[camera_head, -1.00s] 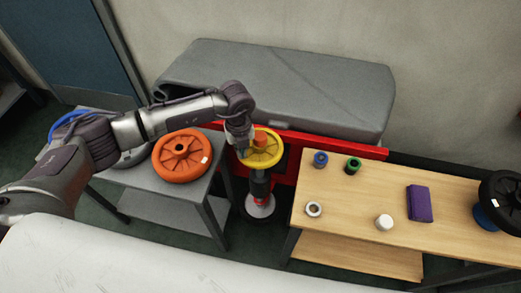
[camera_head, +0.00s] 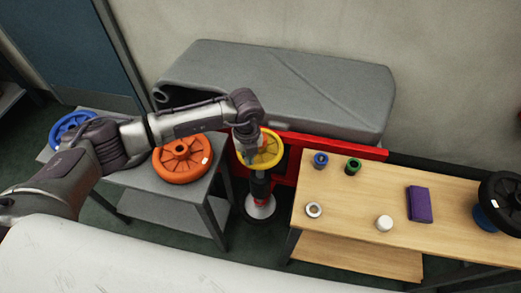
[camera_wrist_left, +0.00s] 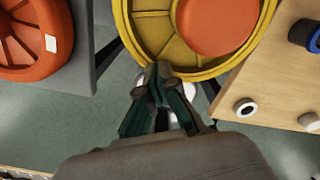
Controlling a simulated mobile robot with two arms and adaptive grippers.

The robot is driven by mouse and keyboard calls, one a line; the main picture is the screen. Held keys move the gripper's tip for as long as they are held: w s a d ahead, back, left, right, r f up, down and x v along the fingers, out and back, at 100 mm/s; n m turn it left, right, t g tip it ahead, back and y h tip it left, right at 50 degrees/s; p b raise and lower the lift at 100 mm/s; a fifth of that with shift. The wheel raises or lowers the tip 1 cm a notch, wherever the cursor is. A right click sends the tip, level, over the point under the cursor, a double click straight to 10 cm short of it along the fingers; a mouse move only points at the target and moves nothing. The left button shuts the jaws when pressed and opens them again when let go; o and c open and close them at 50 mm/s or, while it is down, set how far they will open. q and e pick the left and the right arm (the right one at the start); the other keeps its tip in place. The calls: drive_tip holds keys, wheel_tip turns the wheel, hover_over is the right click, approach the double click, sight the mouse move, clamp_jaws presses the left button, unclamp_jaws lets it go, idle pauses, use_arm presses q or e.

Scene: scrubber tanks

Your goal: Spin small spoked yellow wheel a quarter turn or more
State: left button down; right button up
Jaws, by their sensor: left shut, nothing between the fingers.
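The small spoked yellow wheel (camera_head: 270,151) lies face up on an upright stand with a dark and red post, between the two tables. In the left wrist view the yellow wheel (camera_wrist_left: 152,27) fills the top middle, with a round orange part (camera_wrist_left: 217,22) over its centre. My left gripper (camera_head: 248,152) is shut and empty at the wheel's left side. In the left wrist view its closed fingertips (camera_wrist_left: 160,73) overlap the near edge of the rim; I cannot tell whether they touch it. My right gripper does not show.
An orange spoked wheel (camera_head: 183,157) lies on the grey table to the left, with a blue wheel (camera_head: 72,124) behind. A red bar (camera_head: 330,143) and grey casing (camera_head: 290,85) stand behind. The wooden table (camera_head: 345,230) at right holds several small parts and a purple box (camera_head: 419,204).

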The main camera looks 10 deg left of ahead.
sight(267, 164)
use_arm(q)
drive_tip(key=shift+s+d, duration=0.1)
drive_tip(key=shift+d, duration=0.15)
drive_tip(key=shift+s+d, duration=0.1)
drive_tip(key=shift+d, duration=0.75)
drive_tip(key=shift+d+b, duration=0.4)
drive_tip(key=shift+d, duration=0.4)
drive_tip(key=shift+w+d+f+b, duration=0.1)
drive_tip(key=shift+w+d+b, duration=0.4)
drive_tip(key=shift+d, duration=0.25)
